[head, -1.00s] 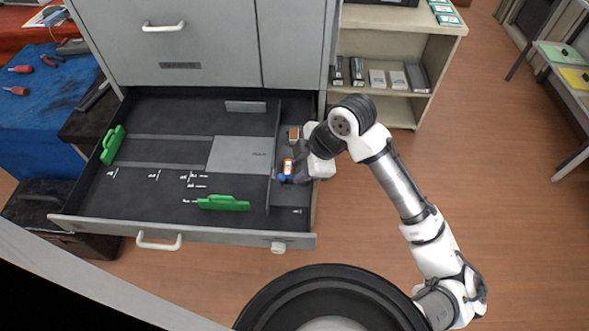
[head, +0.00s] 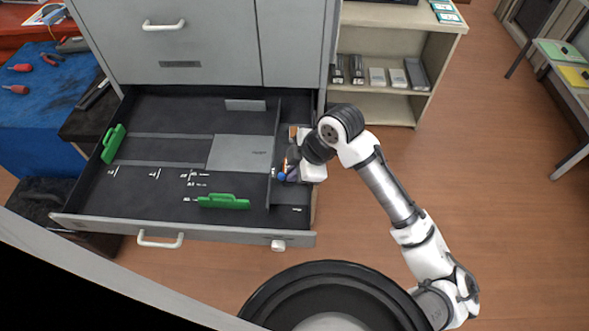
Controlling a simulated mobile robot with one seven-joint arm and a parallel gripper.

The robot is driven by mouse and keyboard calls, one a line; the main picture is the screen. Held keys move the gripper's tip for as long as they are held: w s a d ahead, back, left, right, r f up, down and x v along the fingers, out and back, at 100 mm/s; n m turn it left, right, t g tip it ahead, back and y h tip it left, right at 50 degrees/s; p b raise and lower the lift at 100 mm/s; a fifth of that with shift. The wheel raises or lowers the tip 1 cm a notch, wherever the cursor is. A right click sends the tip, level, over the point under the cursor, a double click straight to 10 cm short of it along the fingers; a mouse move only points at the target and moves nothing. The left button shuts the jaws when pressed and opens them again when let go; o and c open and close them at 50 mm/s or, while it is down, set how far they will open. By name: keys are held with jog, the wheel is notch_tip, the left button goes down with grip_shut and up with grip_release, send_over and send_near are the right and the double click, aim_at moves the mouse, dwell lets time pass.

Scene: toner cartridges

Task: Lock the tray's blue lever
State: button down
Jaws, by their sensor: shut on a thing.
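The tray is an open dark drawer (head: 90,205) pulled out of a grey cabinet. The blue lever (head: 282,176) shows as a small blue spot in the narrow right compartment, just right of the divider. My gripper (head: 288,170) reaches into this compartment from the right and is shut at the lever. The fingers and wrist hide most of the lever, so I cannot tell its angle. A small orange part (head: 293,132) shows just behind the gripper.
Green handles (head: 113,143) and (head: 223,202) stand at the left and front of the wide compartment, by a grey plate (head: 240,153). A drawer front with a white knob (head: 278,245) is nearest. A shelf (head: 385,107) holds boxes at right. Floor at right is clear.

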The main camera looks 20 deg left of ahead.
jog(key=shift+w+a+f+m+b, duration=0.1)
jog(key=shift+f+m+b, duration=0.15)
jog(key=shift+m+b, duration=0.4)
jog(key=shift+w+r+m+t+b, duration=0.1)
jog(key=shift+r+m+t+b, duration=0.15)
jog(key=shift+m+t+b, duration=0.15)
jog(key=c, duration=1.6)
grip_release()
jog(key=shift+o, duration=0.2)
jog(key=v, duration=1.3)
jog(key=shift+r+b, duration=0.35)
